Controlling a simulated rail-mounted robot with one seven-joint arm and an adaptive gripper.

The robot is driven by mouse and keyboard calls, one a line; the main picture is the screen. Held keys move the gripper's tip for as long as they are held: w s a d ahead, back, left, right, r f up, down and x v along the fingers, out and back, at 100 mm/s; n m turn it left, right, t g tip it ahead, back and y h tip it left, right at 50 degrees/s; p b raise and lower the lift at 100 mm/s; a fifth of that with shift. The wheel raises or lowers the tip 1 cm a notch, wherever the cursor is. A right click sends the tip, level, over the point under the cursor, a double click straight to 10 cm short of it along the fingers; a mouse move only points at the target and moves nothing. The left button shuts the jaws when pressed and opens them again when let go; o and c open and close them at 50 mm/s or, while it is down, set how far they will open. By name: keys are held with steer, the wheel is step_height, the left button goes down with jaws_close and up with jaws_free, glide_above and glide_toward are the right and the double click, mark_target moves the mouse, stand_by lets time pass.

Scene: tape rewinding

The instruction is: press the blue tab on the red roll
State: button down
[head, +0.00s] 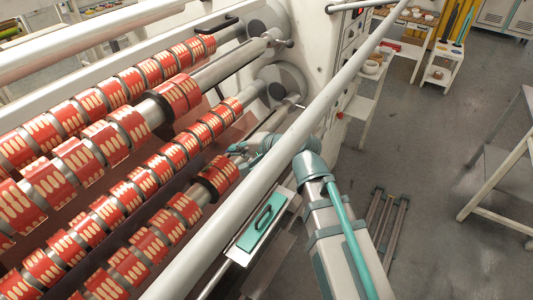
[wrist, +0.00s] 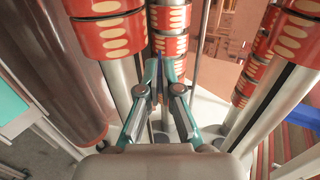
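My gripper (wrist: 160,62) is teal; its two fingers lie close together and look shut, with no object held between them. In the wrist view its tips point at a red roll (wrist: 169,44) with cream ovals, on a shaft straight ahead. In the head view my gripper (head: 237,148) is small, beyond the long pale rail, near the right ends of the lower roll shafts; the blue tab is not clear there.
Larger red rolls (wrist: 110,36) on a grey shaft are close on the left; another shaft with red rolls (wrist: 292,38) stands on the right. A long pale rail (head: 262,188) crosses in front of the shafts. A teal handled plate (head: 263,220) is below it.

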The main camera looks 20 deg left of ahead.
steer(key=shift+s+a+r, duration=0.65)
steer(key=shift+s+a, duration=0.3)
steer(key=shift+a, duration=0.05)
steer(key=shift+f+b, duration=1.55)
steer(key=shift+f, duration=0.55)
steer(key=shift+f, duration=0.35)
steer(key=c, duration=1.8)
jaws_free()
steer(key=o, duration=0.6)
steer(key=shift+c, duration=0.2)
steer(key=v, duration=0.7)
steer(key=shift+d, duration=0.3)
